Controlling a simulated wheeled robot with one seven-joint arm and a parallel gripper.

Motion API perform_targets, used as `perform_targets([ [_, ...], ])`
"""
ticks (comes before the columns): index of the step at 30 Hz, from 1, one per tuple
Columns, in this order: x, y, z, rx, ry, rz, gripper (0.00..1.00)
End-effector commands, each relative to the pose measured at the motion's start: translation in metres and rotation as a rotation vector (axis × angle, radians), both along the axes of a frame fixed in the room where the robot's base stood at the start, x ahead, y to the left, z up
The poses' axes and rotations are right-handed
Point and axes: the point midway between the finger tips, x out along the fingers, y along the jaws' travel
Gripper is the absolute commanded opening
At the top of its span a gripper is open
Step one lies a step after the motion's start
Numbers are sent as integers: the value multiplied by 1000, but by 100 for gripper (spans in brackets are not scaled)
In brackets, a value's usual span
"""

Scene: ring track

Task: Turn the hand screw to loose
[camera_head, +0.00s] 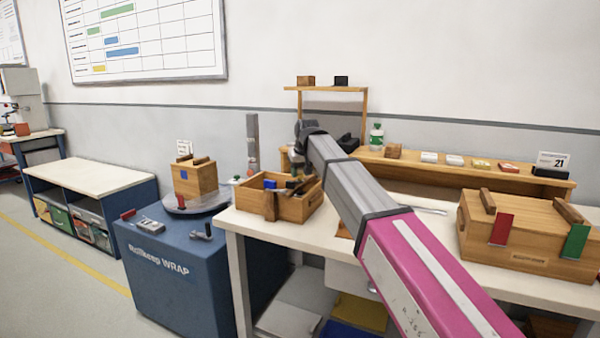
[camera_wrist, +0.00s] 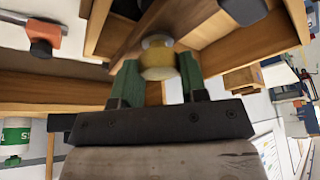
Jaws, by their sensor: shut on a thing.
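In the wrist view my gripper (camera_wrist: 160,75) has its two green fingertips closed on the sides of a round, yellowish knob (camera_wrist: 158,62). It looks like the handle of the hand screw. A brown wooden bar (camera_wrist: 150,30), which looks like part of the hand screw, lies just behind the knob. The bar crosses a wooden box with open compartments. In the head view this open wooden box (camera_head: 298,212) stands at the left end of the bench, with a wooden piece (camera_head: 270,205) at its front. My arm hides part of it, and the fingertips are not clear there.
The white bench (camera_head: 335,238) carries a larger wooden box (camera_head: 530,235) with red and green tabs at right. A back shelf (camera_head: 460,175) holds a bottle and small items. A blue wrapping machine (camera_head: 170,270) stands left of the bench. An orange-and-grey tool (camera_wrist: 42,35) shows in the wrist view.

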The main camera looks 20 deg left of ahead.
Motion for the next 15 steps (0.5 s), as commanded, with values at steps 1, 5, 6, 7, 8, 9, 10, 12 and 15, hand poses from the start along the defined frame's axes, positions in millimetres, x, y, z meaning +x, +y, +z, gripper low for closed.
perform_targets([
  [1, 0, 0, 0, 0, 0, 6, 16],
  [5, 0, 0, 0, -1, 0, 9, 16],
  [6, 0, 0, 0, -1, 0, 9, 16],
  [7, 0, 0, 0, -1, 0, 9, 16],
  [8, 0, 0, 0, 0, 0, 9, 16],
  [9, 0, 0, 0, 0, 0, 9, 16],
  [10, 0, 0, 0, 0, 0, 9, 49],
  [12, 0, 0, 0, -1, -1, 8, 64],
  [15, 0, 0, 0, -1, -1, 7, 64],
])
